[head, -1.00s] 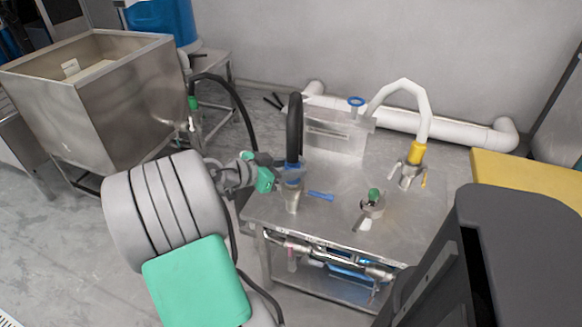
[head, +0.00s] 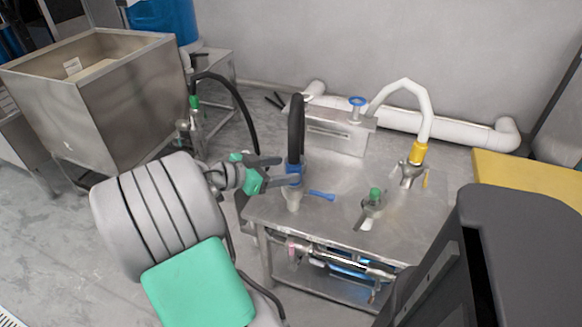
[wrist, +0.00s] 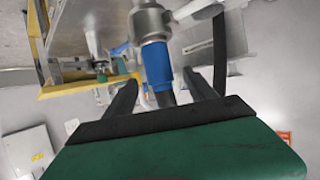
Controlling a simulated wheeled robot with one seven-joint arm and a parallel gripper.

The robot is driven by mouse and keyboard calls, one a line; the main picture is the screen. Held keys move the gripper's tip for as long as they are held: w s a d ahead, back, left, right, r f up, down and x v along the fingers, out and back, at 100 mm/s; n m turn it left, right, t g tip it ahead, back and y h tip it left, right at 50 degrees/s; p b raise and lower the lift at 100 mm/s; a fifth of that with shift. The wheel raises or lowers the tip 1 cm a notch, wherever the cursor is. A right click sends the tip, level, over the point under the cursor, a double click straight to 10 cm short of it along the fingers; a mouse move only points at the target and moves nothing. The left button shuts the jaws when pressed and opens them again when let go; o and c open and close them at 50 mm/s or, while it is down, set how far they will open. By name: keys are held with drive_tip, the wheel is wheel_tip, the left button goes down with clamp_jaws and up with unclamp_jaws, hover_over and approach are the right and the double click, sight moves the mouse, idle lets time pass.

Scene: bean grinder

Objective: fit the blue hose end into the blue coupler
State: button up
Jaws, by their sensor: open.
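The blue hose end (head: 292,167) is at the bottom of a black hose (head: 296,125), which stands upright above the blue coupler (head: 293,198), a metal fitting with a blue lever (head: 321,195). In the wrist view the blue hose end (wrist: 157,66) meets the metal coupler body (wrist: 152,26) in line, with no gap visible. How deep it sits inside is hidden. My gripper (head: 281,169) is open to the left of the hose. In the wrist view its dark fingers stand apart on either side of the hose, without visible contact.
A green-topped coupler (head: 373,200) and a yellow fitting with a white hose (head: 416,155) stand to the right on the steel table (head: 335,215). A steel box (head: 338,135) is behind. A yellow surface (head: 530,180) lies at right, a steel bin (head: 100,95) at left.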

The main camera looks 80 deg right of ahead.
drive_tip(key=v, duration=0.4)
